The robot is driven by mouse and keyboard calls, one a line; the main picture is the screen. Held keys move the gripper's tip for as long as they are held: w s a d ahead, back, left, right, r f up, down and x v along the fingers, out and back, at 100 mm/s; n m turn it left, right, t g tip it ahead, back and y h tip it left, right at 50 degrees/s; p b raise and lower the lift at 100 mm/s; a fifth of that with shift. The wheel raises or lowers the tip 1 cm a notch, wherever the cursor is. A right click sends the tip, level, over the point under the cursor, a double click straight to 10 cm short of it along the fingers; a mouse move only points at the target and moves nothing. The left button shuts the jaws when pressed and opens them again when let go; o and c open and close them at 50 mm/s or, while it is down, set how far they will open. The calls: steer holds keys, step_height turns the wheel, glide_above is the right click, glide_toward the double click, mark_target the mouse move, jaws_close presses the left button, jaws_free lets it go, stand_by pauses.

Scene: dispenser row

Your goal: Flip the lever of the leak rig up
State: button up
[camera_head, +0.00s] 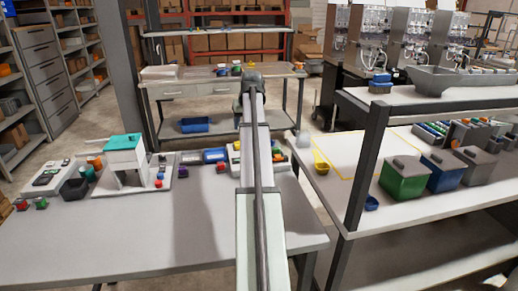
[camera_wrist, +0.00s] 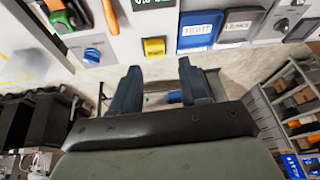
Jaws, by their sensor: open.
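In the wrist view my gripper (camera_wrist: 159,78) is open, with two dark blue fingers apart and nothing between them. Beyond the fingertips is a light panel with a green digital display (camera_wrist: 153,3), which may belong to the leak rig. A yellow block (camera_wrist: 154,47) sits below the display, apart from the fingers.
In the wrist view, a blue labelled box (camera_wrist: 200,30) and a dark box marked LEAKS (camera_wrist: 240,26) stand right of the yellow block. In the head view, a teal-topped machine (camera_head: 124,142) stands on the left bench. Lidded bins (camera_head: 405,178) stand on the right bench.

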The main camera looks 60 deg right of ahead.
steer(key=s+d+m, duration=0.1)
steer(key=s+d, duration=0.3)
steer(key=s, duration=0.5)
steer(key=shift+t, duration=0.4)
steer(key=x, duration=1.4)
steer(key=shift+s+a+f, duration=0.1)
steer(key=shift+a+f, duration=0.05)
steer(key=shift+f, duration=0.1)
steer(key=shift+c, duration=0.4)
jaws_close()
